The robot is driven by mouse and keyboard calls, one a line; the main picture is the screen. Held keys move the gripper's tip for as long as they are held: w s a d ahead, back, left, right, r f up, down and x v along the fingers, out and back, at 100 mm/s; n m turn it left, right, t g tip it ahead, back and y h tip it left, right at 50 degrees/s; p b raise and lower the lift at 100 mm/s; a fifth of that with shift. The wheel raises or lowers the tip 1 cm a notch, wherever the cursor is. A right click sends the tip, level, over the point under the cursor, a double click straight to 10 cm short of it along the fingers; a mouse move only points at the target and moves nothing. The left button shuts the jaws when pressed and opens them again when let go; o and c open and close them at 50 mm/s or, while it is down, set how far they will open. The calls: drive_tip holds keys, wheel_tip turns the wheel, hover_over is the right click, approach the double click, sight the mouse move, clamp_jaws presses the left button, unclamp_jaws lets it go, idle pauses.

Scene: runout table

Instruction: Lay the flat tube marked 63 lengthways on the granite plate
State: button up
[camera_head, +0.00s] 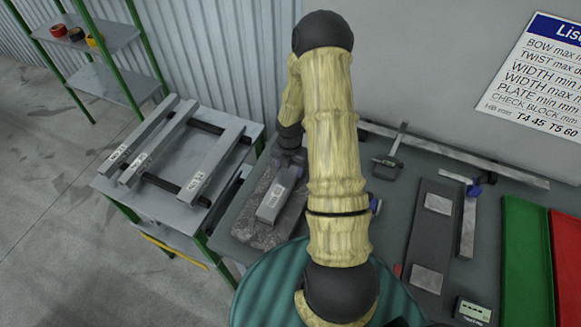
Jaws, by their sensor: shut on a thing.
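A grey flat tube (268,208) with a pale label lies along the speckled granite plate (250,233), over its length. The label is too small to read, so I cannot tell whether it says 63. My gripper (290,162) is at the tube's far end, shut on it, and partly hidden by my arm. I cannot tell whether the tube rests fully on the plate or is just above it. My arm covers the plate's right side.
Several labelled tubes (208,162) lie across dark bars on a side table at left. On the bench are a caliper (390,150), a steel square (468,225), a dark board (425,245), a small meter (473,312), and green (525,255) and red trays (567,265).

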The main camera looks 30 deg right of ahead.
drive_tip(key=shift+f, duration=0.3)
drive_tip(key=o, duration=1.5)
drive_tip(key=shift+c, duration=0.2)
drive_tip(key=shift+r, duration=0.15)
wheel_tip(320, 180, up, 17)
drive_tip(key=b, duration=0.2)
drive_tip(key=shift+r, duration=0.1)
